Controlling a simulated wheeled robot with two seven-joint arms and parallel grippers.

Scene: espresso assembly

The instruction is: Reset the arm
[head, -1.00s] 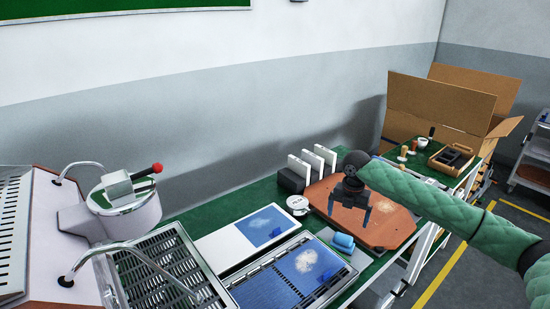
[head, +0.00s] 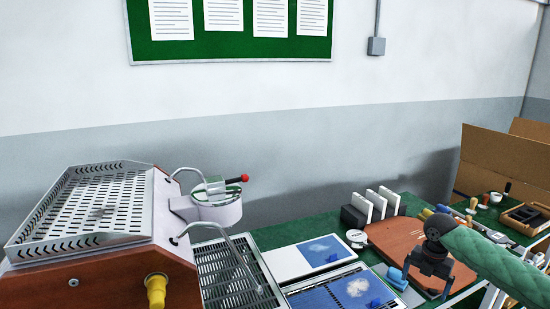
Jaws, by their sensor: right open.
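My right gripper (head: 427,284) hangs fingers-down from the green-padded right arm (head: 495,265) in the lower right of the head view. Its jaws are open, with nothing visible between them. It is over the reddish-brown board (head: 395,236) on the green table and hides part of that board. A blue item (head: 396,277) lies just left of the gripper. My left gripper is not in view.
The espresso machine (head: 100,268) stands at the left, its steam wands and slotted tray (head: 225,270) beside it. Flat trays with blue mats (head: 322,250) lie mid-table. White cards in a dark holder (head: 353,216) stand behind the board. A cardboard box (head: 500,165) is at right.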

